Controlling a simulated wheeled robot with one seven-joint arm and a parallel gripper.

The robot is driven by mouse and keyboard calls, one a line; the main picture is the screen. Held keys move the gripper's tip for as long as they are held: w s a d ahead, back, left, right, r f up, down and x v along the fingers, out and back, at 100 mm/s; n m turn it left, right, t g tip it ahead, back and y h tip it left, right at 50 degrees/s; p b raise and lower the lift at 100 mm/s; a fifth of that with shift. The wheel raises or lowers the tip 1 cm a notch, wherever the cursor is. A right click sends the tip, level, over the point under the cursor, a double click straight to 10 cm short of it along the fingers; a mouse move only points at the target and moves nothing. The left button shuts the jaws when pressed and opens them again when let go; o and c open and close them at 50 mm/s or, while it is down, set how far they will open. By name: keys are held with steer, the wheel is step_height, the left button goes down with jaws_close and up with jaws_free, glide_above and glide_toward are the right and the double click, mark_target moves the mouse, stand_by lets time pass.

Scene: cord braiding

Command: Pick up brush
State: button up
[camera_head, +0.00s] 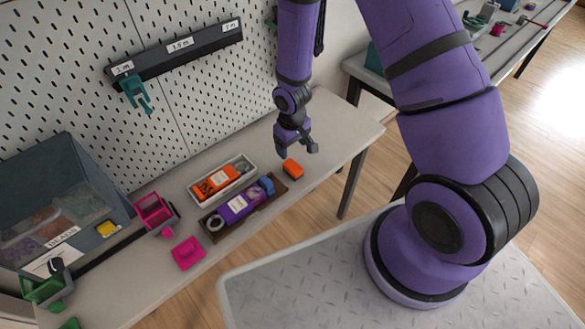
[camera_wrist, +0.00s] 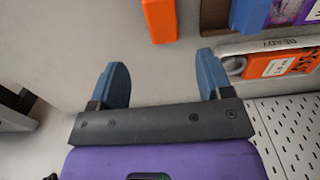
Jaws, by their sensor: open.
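An orange block-like thing (camera_head: 293,168), which may be the brush, lies on the light table (camera_head: 345,133), right of the dark wooden tray (camera_head: 221,233). No bristles can be made out. The orange thing also shows in the wrist view (camera_wrist: 160,20), cut off by the top edge. My gripper (camera_head: 297,149) is above the table, a little behind the orange thing and apart from it. In the wrist view, my gripper's (camera_wrist: 162,75) two blue fingers are spread wide with nothing between them. The orange thing lies beyond the fingertips, roughly in line with the gap.
The tray holds a purple pack (camera_head: 240,204), a blue thing (camera_head: 266,185) and a light ring. Behind it, a pale bin (camera_head: 195,193) holds an orange pack (camera_head: 217,182). A pegboard (camera_head: 205,90) stands at the back. Pink pieces lie further left.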

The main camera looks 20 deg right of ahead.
mark_target(292, 165)
step_height(292, 165, down, 4)
steer(key=shift+s+a+f, duration=0.1)
steer(key=shift+f, duration=1.3)
steer(key=shift+s+f, duration=0.1)
steer(key=shift+f, duration=1.25)
steer(key=c, duration=1.1)
steer(key=shift+r, duration=0.15)
